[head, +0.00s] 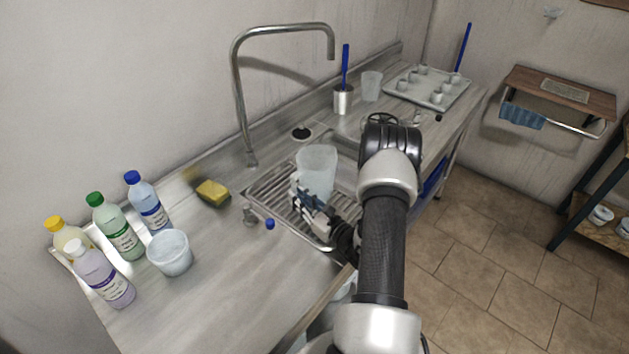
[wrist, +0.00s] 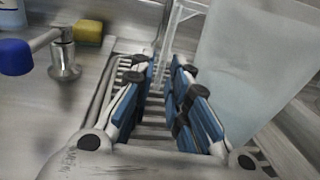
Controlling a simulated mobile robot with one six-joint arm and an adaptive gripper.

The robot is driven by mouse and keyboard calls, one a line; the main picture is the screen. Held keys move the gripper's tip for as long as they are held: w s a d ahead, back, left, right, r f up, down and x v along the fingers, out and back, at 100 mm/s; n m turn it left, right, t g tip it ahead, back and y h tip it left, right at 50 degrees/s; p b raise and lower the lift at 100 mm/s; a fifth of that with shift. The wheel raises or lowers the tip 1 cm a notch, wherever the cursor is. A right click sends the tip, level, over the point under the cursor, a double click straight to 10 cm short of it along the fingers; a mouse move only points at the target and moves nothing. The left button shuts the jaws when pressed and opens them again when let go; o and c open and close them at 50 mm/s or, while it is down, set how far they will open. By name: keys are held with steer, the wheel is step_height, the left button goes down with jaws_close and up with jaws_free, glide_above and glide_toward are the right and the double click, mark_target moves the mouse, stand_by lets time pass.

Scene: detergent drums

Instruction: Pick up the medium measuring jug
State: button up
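A translucent measuring jug (head: 317,168) stands over the ribbed drainer by the sink in the head view. In the wrist view its pale body (wrist: 262,65) fills the upper right, and a clear upright strip, apparently its handle (wrist: 180,42), shows beyond the fingers. My gripper (head: 309,197) is close in front of the jug and partly covers its lower side. In the wrist view my gripper (wrist: 163,78) has its blue-padded fingers apart, with the drainer ribs visible between them. A smaller clear jug (head: 371,86) stands farther back.
Several detergent bottles (head: 118,226) and a whitish tub (head: 170,252) stand at the left. A yellow sponge (head: 212,192), a blue-tipped tap (head: 252,216) and a tall faucet (head: 238,90) are near the drainer. A tray of cups (head: 432,90) sits at the back.

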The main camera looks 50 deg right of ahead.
steer(key=w, duration=0.2)
steer(key=shift+w, duration=0.35)
steer(key=shift+d, duration=0.1)
steer(key=shift+c, duration=0.5)
jaws_close()
steer(key=shift+r, duration=0.1)
